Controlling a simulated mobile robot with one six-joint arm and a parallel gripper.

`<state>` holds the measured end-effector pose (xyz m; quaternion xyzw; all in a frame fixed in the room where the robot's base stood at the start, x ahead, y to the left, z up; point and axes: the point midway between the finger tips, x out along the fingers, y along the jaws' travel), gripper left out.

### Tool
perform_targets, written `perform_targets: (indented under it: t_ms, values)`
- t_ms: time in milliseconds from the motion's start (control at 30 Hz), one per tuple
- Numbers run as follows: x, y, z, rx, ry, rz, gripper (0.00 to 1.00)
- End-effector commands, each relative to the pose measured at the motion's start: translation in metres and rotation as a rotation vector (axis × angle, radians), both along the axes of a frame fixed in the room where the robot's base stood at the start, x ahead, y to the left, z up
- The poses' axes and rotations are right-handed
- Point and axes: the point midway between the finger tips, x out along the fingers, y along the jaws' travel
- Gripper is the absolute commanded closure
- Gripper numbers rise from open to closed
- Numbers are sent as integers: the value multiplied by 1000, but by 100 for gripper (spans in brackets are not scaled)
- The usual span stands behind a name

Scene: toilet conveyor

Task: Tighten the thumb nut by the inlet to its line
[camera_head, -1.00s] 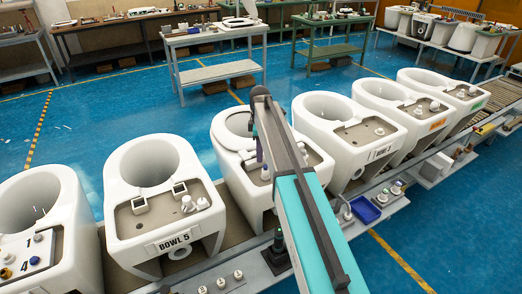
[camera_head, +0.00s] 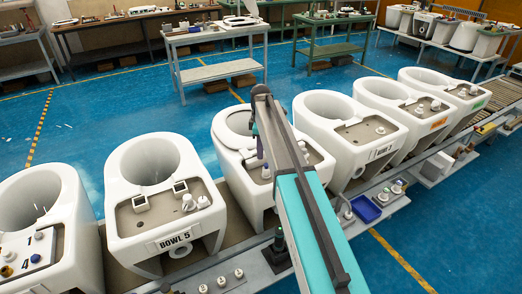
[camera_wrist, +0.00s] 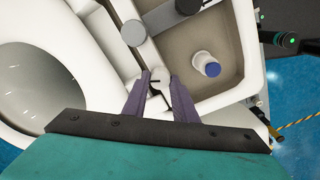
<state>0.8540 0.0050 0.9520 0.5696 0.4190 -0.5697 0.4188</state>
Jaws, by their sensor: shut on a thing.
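The thumb nut (camera_wrist: 157,74) is a small pale round piece with a dark mark beside it in the wrist view. My gripper (camera_wrist: 158,80) has its two purple fingers around it, shut on it. The inlet (camera_wrist: 207,65), a white stub with a blue top, stands to the right in the grey recessed deck, apart from the fingers. In the head view my gripper (camera_head: 256,161) is low over the bowl's deck, and my arm hides part of this bowl (camera_head: 241,177). I cannot make out the line clearly.
BOWL 5 (camera_head: 205,235) is to the left and another bowl (camera_head: 318,148) to the right. A blue tray (camera_head: 365,209) lies on the front ledge.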

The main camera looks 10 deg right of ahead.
Motion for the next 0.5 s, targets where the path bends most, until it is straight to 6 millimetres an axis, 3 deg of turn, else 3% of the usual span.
perform_targets:
  t_ms: [500]
  values:
    - [2,-2,-1,-2,-3,-384,97]
